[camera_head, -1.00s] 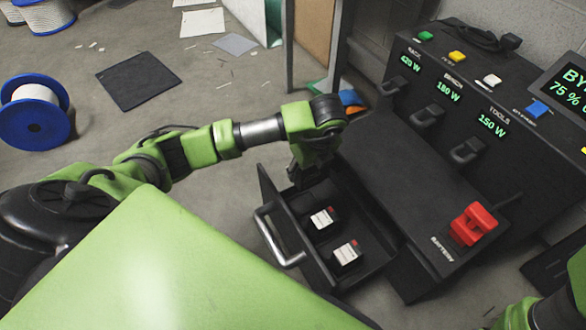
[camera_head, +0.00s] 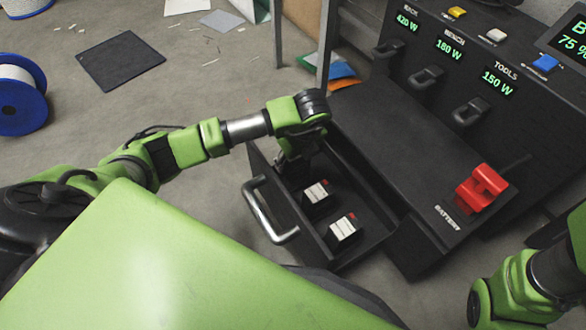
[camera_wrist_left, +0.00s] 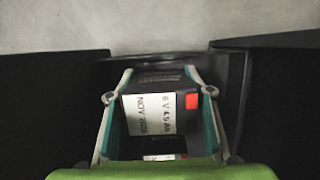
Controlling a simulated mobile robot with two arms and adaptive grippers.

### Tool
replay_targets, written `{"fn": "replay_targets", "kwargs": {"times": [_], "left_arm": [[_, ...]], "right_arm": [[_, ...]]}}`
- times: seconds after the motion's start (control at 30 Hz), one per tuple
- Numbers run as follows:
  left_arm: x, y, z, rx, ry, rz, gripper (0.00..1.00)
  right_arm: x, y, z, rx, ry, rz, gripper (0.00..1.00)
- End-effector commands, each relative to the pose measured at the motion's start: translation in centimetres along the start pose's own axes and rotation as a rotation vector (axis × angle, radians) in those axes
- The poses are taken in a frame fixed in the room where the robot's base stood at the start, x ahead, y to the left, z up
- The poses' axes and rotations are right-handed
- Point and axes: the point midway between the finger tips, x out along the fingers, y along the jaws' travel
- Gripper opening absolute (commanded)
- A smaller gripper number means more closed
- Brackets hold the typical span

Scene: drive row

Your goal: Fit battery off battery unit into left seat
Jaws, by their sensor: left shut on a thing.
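In the left wrist view a dark battery (camera_wrist_left: 150,113) with a white label and a red patch sits between the fingers of my left gripper (camera_wrist_left: 159,93), which is shut on it. In the head view this gripper (camera_head: 291,168) points down at the far left end of an open black drawer (camera_head: 300,218). The arm hides the held battery and the seat below it. Two more batteries with white labels stand in the drawer, a middle one (camera_head: 318,194) and a near one (camera_head: 344,229). My right gripper is not in view; only part of that arm shows at lower right.
The drawer belongs to a black battery unit (camera_head: 400,145) with lit watt readouts and levers. A red switch (camera_head: 481,188) sits on its top. A metal handle (camera_head: 265,215) fronts the drawer. A blue spool (camera_head: 20,95) and dark mat (camera_head: 120,60) lie on the floor.

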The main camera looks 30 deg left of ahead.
Motion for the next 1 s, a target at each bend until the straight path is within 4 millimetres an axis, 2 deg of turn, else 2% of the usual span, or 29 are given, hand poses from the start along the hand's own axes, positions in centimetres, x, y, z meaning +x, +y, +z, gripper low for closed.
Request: {"fn": "replay_targets", "kwargs": {"times": [0.1, 0.23, 0.57, 0.87, 0.9, 0.93, 1.0], "left_arm": [[1.6, 0.0, -0.5, 0.0, 0.0, -0.001, 0.03], [2.9, -0.1, -0.8, -0.001, -0.001, -0.001, 0.03], [2.9, -0.1, -0.8, -0.001, -0.001, -0.002, 0.03], [3.7, -0.1, -1.0, -0.001, -0.002, -0.002, 0.03], [3.8, 0.0, -1.1, 0.0, 0.0, 0.001, 0.56], [3.8, 0.0, -1.1, 0.0, 0.0, 0.001, 0.64], [3.8, 0.0, -1.1, 0.0, 0.0, 0.001, 0.65]], "right_arm": [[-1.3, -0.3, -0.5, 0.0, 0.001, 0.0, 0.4], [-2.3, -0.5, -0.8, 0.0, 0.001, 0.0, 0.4], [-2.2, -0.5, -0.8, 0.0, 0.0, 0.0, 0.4], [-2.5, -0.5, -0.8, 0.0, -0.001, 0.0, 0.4], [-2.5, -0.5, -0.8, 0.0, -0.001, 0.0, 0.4], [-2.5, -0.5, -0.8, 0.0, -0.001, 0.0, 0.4], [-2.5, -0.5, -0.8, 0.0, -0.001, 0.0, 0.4]]}}
